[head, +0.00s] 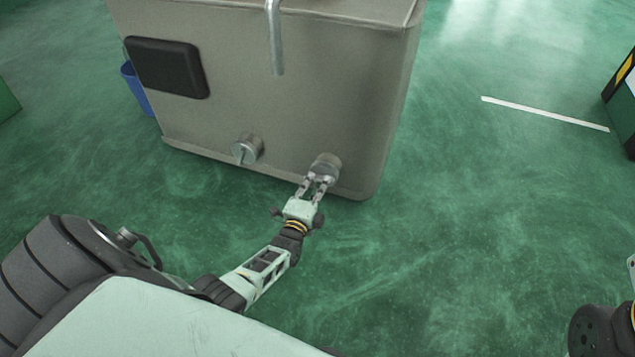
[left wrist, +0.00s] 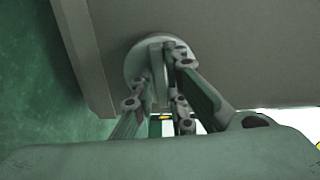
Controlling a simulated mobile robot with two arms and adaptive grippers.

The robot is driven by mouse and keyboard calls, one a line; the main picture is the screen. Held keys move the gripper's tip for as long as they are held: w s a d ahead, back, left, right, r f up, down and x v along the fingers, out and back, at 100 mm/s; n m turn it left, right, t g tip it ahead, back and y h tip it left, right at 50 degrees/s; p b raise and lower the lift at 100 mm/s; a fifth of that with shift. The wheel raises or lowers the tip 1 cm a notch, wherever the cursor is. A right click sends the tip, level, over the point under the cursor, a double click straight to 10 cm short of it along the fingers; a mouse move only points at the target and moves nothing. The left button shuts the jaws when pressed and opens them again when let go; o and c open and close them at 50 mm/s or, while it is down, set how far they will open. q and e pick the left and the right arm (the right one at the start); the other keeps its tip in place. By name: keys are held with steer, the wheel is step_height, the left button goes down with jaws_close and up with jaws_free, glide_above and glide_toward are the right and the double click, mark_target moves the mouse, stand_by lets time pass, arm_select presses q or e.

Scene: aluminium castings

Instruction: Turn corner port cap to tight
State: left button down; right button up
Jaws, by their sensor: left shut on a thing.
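The corner port cap (head: 326,164) is a round metal cap low on the front face of a grey-beige tank (head: 300,110), near its right corner. My left gripper (head: 317,181) reaches it from below and in front, shut on the cap's raised grip. In the left wrist view the cap (left wrist: 135,64) shows as a pale disc with an upright bar, and the fingers of the left gripper (left wrist: 160,75) stand on both sides of that bar. The fingers hide part of the cap. My right gripper is not in view.
A second round metal cap (head: 246,149) sits on the same face to the left. A bent metal pipe (head: 275,40) hangs down the front, and a black panel (head: 167,67) is at upper left. A blue bucket (head: 138,90) stands behind.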

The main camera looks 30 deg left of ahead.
arm_select(q)
steer(key=shift+d+m, duration=0.1)
steer(key=shift+m, duration=0.5)
steer(key=c, duration=1.8)
jaws_free()
steer(key=shift+o, duration=0.2)
steer(key=shift+s, duration=0.1)
steer(key=v, duration=1.1)
steer(key=shift+s, duration=0.4)
steer(key=shift+d, duration=0.15)
